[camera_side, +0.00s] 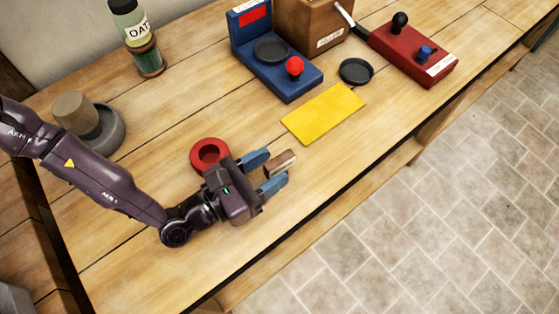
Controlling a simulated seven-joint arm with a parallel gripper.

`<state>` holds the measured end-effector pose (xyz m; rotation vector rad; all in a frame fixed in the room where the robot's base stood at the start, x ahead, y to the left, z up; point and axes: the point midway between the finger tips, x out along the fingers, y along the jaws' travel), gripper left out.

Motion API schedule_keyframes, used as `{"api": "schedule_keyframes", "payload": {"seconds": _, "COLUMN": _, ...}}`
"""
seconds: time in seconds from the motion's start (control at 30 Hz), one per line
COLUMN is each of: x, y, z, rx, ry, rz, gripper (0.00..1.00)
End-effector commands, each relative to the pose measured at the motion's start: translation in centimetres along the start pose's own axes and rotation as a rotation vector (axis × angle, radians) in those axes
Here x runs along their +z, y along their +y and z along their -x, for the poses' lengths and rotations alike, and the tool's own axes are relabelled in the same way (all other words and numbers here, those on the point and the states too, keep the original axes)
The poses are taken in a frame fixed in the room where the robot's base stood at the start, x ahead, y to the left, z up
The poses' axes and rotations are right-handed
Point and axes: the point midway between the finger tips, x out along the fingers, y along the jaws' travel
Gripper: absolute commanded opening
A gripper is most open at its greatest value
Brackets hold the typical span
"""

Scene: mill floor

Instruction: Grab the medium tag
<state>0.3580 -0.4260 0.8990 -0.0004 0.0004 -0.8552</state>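My gripper (277,164) is low over the near part of the wooden bench, its two blue fingers spread apart. A small brown block-like piece with a pale face (281,165) lies between the fingertips. Its far end reaches a little past them. A narrow gap seems to show between it and the upper finger, so the fingers do not look closed on it. I cannot tell whether this piece is the medium tag; no size marking is readable on it. No other piece like it is visible.
A red ring (208,154) sits close behind my gripper. A yellow mat (323,114) lies clear to the upper right. Beyond are a blue device (287,84), a black dish (356,71), a wooden box (312,22) and a red device (413,52). The bench's front edge is near.

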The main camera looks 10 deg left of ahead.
Motion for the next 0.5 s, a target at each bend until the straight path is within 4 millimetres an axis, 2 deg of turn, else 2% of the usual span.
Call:
{"api": "schedule_keyframes", "payload": {"seconds": 0.03, "x": 0.01, "y": 0.01, "z": 0.01, "rx": 0.0, "ry": 0.0, "rz": 0.0, "gripper": 0.35}}
{"api": "schedule_keyframes", "payload": {"seconds": 0.1, "x": 0.01, "y": 0.01, "z": 0.02, "rx": 0.0, "ry": 0.0, "rz": 0.0, "gripper": 0.19}}
{"api": "schedule_keyframes", "payload": {"seconds": 0.2, "x": 0.0, "y": 0.01, "z": 0.03, "rx": 0.0, "ry": 0.0, "rz": 0.0, "gripper": 0.0}}
{"api": "schedule_keyframes", "payload": {"seconds": 0.5, "x": 0.1, "y": 0.01, "z": 0.03, "rx": 0.0, "ry": -0.001, "rz": 0.0, "gripper": 0.0}}
